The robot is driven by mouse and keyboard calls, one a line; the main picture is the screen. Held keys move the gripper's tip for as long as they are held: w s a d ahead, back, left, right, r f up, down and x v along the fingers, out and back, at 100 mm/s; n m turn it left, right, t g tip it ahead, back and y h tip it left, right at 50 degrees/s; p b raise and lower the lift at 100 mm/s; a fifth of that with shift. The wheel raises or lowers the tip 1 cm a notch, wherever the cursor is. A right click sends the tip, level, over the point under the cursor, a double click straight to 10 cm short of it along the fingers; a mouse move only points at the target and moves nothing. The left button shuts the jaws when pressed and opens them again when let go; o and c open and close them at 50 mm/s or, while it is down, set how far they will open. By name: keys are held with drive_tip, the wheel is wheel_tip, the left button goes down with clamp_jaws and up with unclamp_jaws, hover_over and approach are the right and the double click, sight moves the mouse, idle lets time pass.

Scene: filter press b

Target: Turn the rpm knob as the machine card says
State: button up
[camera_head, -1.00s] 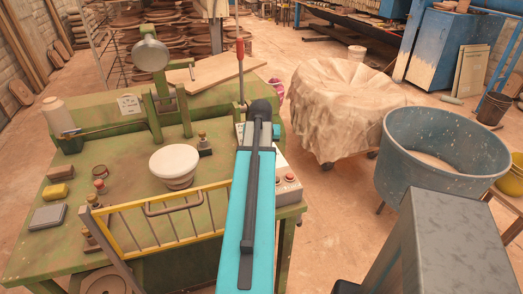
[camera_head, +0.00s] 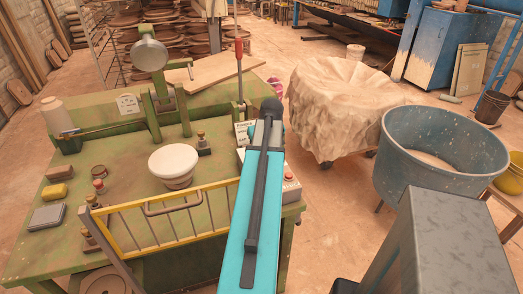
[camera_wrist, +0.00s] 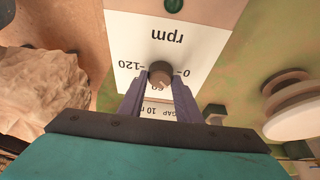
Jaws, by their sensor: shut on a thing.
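The rpm knob (camera_wrist: 160,73) is a small brown-grey round knob on a white dial plate (camera_wrist: 132,38), which reads upside down in the wrist view with "rpm", 0, 60 and 120. My gripper (camera_wrist: 160,82) is shut on the knob, with a dark finger on each side of it. Just below, a white card (camera_wrist: 158,107) shows part of "GAP 10"; the fingers hide the rest. In the head view, a white card (camera_head: 243,133) with small print stands beside my arm, partly covered. My arm hides the knob and fingertips there.
The green machine table (camera_head: 130,222) carries a white-topped round piece (camera_head: 174,160), a yellow guard frame (camera_head: 190,235) and a red-handled lever (camera_head: 239,58). A grey box with red buttons (camera_head: 290,181) is right of my arm. A blue tub (camera_head: 400,165) stands further right.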

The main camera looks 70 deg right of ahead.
drive_tip(key=shift+s+a+f, duration=0.1)
drive_tip(key=shift+s+f, duration=0.05)
drive_tip(key=shift+s, duration=0.05)
drive_tip(key=o, duration=0.9)
drive_tip(key=shift+o, duration=0.8)
drive_tip(key=shift+w, duration=0.1)
drive_tip(key=b+v, duration=0.2)
drive_tip(key=v, duration=1.2)
